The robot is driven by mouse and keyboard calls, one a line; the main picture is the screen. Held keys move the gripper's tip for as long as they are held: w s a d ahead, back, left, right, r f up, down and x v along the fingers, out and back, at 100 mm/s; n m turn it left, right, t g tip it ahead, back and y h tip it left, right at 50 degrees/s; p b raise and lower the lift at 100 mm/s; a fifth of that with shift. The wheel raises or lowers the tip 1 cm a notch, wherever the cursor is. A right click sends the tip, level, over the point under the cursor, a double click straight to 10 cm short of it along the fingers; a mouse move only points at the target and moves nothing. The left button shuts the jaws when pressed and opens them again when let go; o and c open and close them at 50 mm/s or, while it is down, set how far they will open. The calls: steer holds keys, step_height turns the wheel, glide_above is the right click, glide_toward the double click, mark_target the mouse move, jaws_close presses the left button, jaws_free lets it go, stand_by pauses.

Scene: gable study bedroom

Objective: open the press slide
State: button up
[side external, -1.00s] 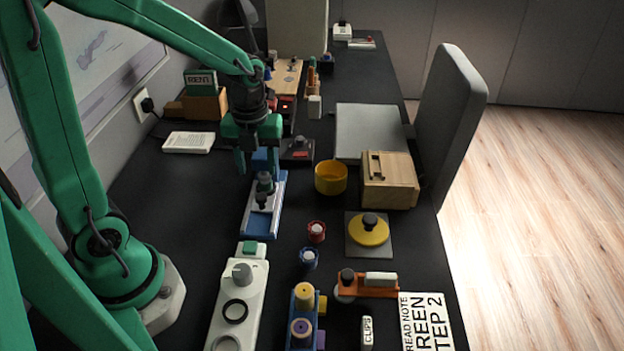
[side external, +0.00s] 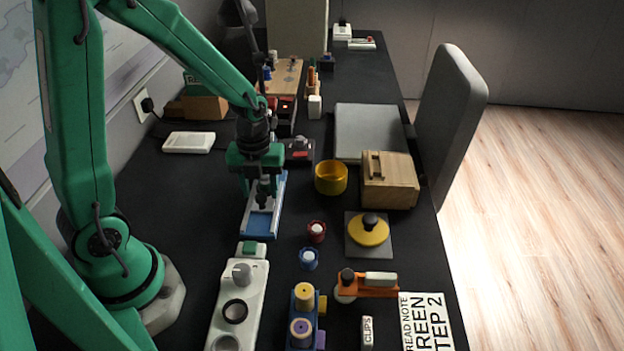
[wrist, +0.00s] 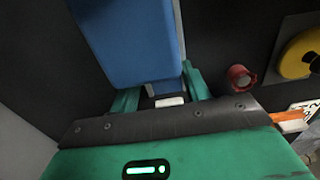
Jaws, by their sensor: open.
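The press slide (side external: 259,224) is a blue and white tray-like unit lying on the dark table in the side view, with a dark upright knob or handle (side external: 264,194) on it. My gripper (side external: 259,188) is open, low over the far part of the unit, with its fingers around or just beside the knob; I cannot tell whether they touch it. In the wrist view a large blue block (wrist: 130,40) reaches down between my two open green fingers (wrist: 160,98).
A white panel with a grey knob (side external: 242,272) stands in front of the slide. A yellow bowl (side external: 330,178) and a wooden box (side external: 389,181) are to the right. Red (side external: 316,231) and blue (side external: 309,259) small cups stand nearby. A black and red box (side external: 299,152) is behind.

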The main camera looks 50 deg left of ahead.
steer(key=shift+f, duration=0.5)
steer(key=shift+c, duration=0.5)
jaws_close()
steer(key=shift+s+d, duration=2.8)
steer(key=shift+d, duration=0.05)
steer(key=shift+o, duration=0.5)
jaws_free()
steer(key=shift+r, duration=0.1)
